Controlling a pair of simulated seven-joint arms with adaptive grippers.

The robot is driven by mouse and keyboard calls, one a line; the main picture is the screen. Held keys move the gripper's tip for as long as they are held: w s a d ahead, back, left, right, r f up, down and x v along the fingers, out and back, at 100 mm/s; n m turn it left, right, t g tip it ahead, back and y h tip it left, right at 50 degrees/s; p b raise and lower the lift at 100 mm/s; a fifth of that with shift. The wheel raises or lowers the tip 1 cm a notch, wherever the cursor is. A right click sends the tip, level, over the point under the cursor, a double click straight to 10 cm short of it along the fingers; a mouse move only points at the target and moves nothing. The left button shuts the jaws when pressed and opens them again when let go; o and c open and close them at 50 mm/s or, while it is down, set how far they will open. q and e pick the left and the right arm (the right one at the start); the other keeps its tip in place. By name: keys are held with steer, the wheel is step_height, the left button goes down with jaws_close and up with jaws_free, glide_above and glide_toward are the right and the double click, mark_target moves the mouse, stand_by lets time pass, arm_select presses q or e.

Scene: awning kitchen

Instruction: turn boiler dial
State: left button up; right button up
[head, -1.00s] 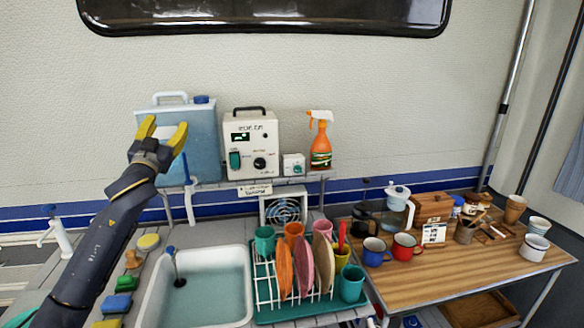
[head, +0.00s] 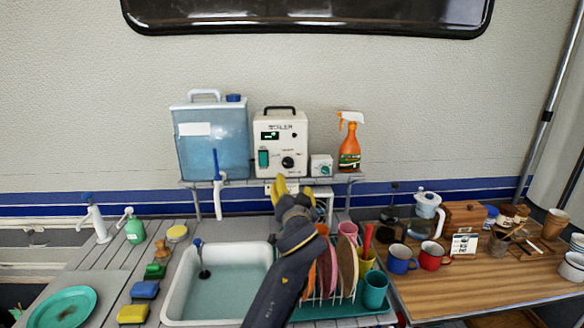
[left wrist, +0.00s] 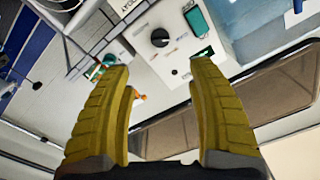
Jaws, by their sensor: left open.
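The boiler (head: 281,143) is a cream box with a black handle, standing on the shelf above the sink. Its black round dial (head: 288,162) is low on the front, right of a green switch (head: 264,158). In the left wrist view the dial (left wrist: 160,38) lies beyond and between the fingertips, with nothing touching it. My left gripper (head: 291,184) has yellow fingers and is just below the boiler in the head view. Its fingers (left wrist: 160,78) are spread apart and empty in the left wrist view. My right gripper is not seen.
A blue water tank (head: 212,140) stands left of the boiler. A small white box (head: 321,166) and an orange spray bottle (head: 350,146) stand right of it. The sink (head: 215,288) and dish rack (head: 318,312) are below.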

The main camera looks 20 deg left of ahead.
mark_target(288, 166)
arm_select(q)
steer(key=x, duration=1.5)
steer(key=shift+w+a, duration=0.1)
steer(key=shift+w, duration=0.05)
steer(key=shift+c, duration=0.2)
jaws_close()
